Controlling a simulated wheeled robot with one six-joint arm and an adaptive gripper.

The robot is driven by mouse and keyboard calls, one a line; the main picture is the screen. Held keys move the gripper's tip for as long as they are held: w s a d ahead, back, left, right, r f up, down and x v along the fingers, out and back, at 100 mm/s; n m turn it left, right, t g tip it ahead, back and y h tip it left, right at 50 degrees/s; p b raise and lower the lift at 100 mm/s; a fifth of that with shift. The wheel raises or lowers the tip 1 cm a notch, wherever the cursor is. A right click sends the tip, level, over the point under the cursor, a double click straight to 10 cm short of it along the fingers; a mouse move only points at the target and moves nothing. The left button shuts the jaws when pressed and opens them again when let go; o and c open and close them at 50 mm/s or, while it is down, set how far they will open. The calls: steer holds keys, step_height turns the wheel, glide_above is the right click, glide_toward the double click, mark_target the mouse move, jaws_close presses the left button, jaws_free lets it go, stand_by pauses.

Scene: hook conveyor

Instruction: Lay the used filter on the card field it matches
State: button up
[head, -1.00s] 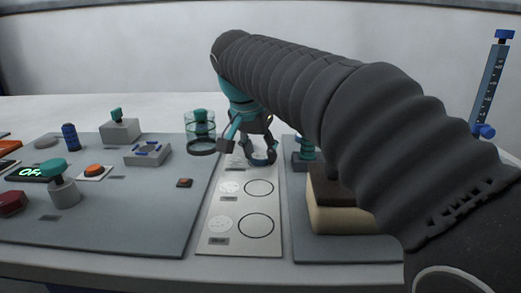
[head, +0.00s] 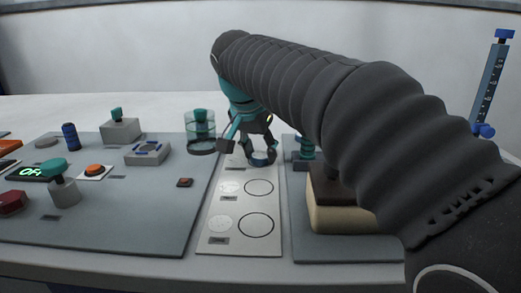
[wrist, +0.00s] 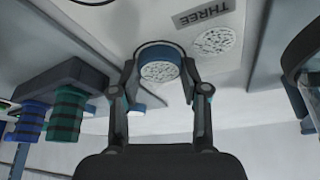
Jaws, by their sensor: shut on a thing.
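My gripper (wrist: 158,75) is shut on the used filter (wrist: 158,70), a round disc with a blue rim and a dark-speckled white face. The card (head: 241,243) lies flat on the table, with printed speckled discs beside black ring outlines. In the head view my gripper (head: 260,154) is low over the card's far end. In the wrist view the filter is beside a speckled print (wrist: 214,42) with the label THREE (wrist: 202,13). I cannot tell whether the filter touches the card.
A glass jar (head: 201,125) with a teal part stands left of the gripper. A control panel (head: 120,215) with knobs and buttons lies left. A brown-topped block (head: 330,215) stands close on the right. The nearer ring outlines (head: 257,225) are bare.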

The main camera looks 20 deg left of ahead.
mark_target(260, 156)
steer(key=shift+f, duration=0.15)
steer(key=o, duration=1.5)
steer(key=shift+r+p, duration=1.2)
steer(key=shift+r, duration=2.4)
